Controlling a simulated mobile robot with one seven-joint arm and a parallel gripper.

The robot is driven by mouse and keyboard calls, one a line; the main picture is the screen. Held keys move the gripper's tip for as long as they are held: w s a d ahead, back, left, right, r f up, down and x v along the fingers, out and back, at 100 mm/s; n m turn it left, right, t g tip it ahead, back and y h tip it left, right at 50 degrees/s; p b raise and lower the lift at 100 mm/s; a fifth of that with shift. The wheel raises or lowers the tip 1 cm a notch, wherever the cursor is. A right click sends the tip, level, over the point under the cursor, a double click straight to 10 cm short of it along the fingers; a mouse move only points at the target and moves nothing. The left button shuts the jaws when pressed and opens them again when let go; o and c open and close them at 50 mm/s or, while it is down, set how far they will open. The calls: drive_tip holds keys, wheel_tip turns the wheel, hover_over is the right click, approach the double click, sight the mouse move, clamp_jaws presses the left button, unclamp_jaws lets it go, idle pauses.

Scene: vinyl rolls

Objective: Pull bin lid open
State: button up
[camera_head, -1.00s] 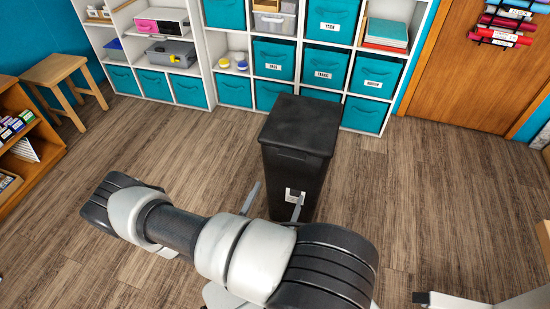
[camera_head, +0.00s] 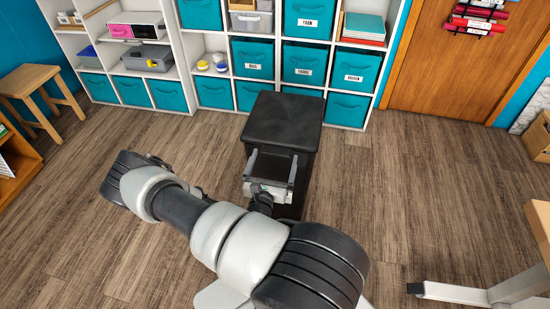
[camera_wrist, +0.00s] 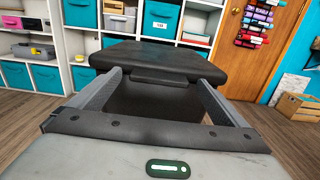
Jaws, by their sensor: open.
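A tall black bin (camera_head: 293,190) stands on the wood floor in front of the shelves. Its flat black lid (camera_head: 283,118) looks shut. In the wrist view the lid (camera_wrist: 160,60) is straight ahead, with a small front lip (camera_wrist: 160,79) at the middle of its near edge. My gripper (camera_head: 272,155) is open and empty at the front of the bin, just below the lid's front edge. In the wrist view its two fingers (camera_wrist: 158,85) are spread wide, one on each side of the lip. I cannot tell whether either finger touches the bin.
A white cubby shelf (camera_head: 198,70) with teal fabric bins (camera_head: 303,62) stands behind the bin. A wooden stool (camera_head: 38,95) is at the left. A table with a white leg (camera_head: 450,291) is at the lower right. The floor on both sides of the bin is clear.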

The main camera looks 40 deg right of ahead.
drive_tip(key=shift+x, duration=0.9)
drive_tip(key=shift+c, duration=0.2)
